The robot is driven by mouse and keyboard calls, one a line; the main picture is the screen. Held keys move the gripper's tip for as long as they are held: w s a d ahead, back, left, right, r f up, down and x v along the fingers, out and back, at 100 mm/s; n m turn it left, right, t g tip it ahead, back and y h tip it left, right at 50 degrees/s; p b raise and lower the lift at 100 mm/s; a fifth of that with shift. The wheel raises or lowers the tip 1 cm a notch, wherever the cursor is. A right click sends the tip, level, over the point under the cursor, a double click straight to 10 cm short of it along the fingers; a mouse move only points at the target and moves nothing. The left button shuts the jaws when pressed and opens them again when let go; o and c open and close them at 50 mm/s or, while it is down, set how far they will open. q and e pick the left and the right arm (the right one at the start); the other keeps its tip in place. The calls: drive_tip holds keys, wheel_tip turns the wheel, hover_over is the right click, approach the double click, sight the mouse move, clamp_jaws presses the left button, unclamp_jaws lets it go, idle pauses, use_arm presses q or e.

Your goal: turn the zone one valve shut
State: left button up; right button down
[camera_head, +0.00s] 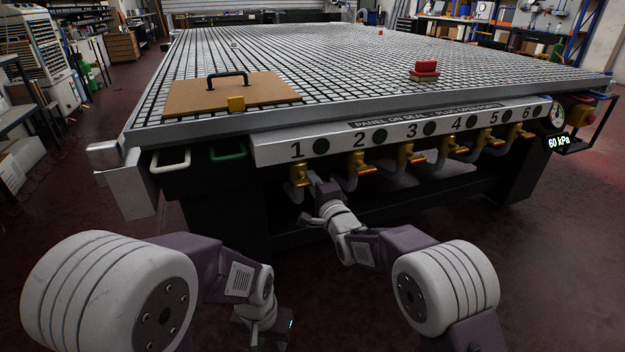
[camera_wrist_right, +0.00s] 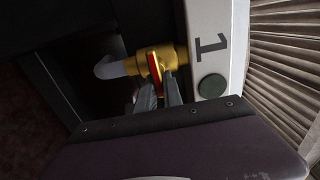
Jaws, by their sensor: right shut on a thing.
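The zone one valve (camera_head: 299,174) is a brass fitting under the white panel's number 1. In the right wrist view its brass body (camera_wrist_right: 147,57) joins a grey pipe, and its red lever (camera_wrist_right: 154,70) runs across that body. My right gripper (camera_head: 311,182) is at this valve. In the wrist view its two fingers (camera_wrist_right: 161,92) are closed on the red lever, one on each side. The fingers hide part of the lever. My left gripper (camera_head: 262,335) hangs low at the bottom of the head view, away from the table; its fingers cannot be made out.
More brass valves (camera_head: 361,165) sit in a row to the right under the numbered panel (camera_head: 270,149). A gauge (camera_head: 557,113) at the right corner reads 60 kPa. A brown board (camera_head: 205,97) with a black handle lies on the grid table (camera_head: 330,60). Floor before the table is clear.

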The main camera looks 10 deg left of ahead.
drive_tip(key=shift+f, duration=0.1)
idle(0.4)
drive_tip(key=c, duration=1.5)
unclamp_jaws()
drive_tip(key=v, duration=0.9)
drive_tip(key=shift+b, duration=0.4)
drive_tip(key=shift+d, duration=0.15)
